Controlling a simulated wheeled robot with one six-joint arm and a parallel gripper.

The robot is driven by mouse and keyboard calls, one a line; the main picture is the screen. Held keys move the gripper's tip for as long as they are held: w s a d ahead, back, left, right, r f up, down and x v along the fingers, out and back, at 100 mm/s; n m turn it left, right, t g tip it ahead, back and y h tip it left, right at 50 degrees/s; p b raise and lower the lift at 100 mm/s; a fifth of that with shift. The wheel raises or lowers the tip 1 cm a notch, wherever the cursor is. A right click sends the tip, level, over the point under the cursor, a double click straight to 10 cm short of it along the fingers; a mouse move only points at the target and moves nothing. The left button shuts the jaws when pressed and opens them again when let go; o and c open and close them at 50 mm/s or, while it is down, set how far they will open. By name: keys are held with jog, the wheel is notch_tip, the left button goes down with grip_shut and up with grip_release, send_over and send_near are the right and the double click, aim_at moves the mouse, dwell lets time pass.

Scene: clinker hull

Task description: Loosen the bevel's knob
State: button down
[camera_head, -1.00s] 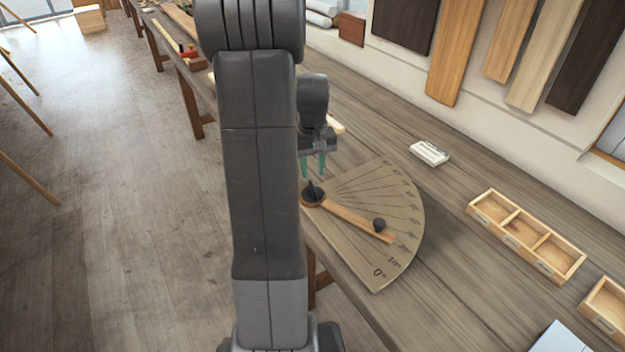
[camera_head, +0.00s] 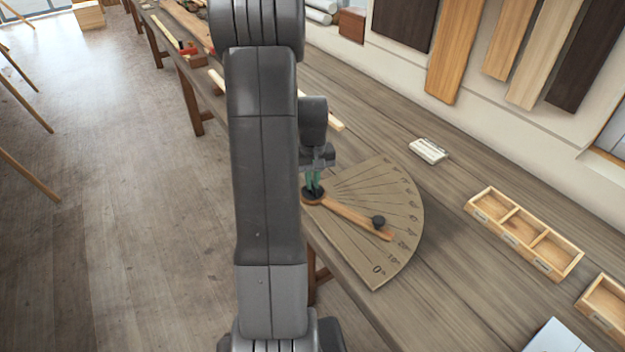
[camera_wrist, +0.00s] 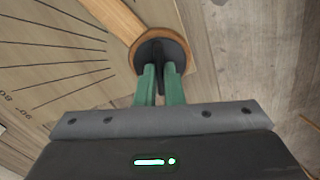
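The bevel lies on a fan-shaped angle board (camera_head: 365,260) on the bench. Its wooden arm (camera_head: 350,218) runs from a dark round pivot and carries a small black grip (camera_head: 379,222) near its far end. The bevel's knob (camera_wrist: 160,56) is a dark upright wing on the round pivot. My gripper (camera_head: 313,190) points down over the pivot. In the wrist view its green fingers (camera_wrist: 160,78) stand on either side of the wing, close against it, and look shut on it. In the head view my arm and fingers partly hide the knob.
A small white block (camera_head: 428,151) lies behind the board. Wooden compartment trays (camera_head: 525,236) stand to the right. Wood strips lie farther along the bench. The bench's front edge runs close by the pivot. Bare bench lies between board and trays.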

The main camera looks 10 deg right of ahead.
jog(key=shift+f+n+b, duration=0.1)
jog(key=shift+n+b, duration=0.3)
jog(key=shift+n, duration=1.3)
jog(key=c, duration=1.5)
grip_release()
jog(key=shift+c, duration=0.2)
jog(key=shift+r, duration=0.2)
notch_tip(320, 180, up, 14)
jog(key=b, duration=0.1)
jog(key=shift+f+b, duration=0.15)
jog(key=shift+b, duration=0.25)
jog(key=shift+f, duration=0.1)
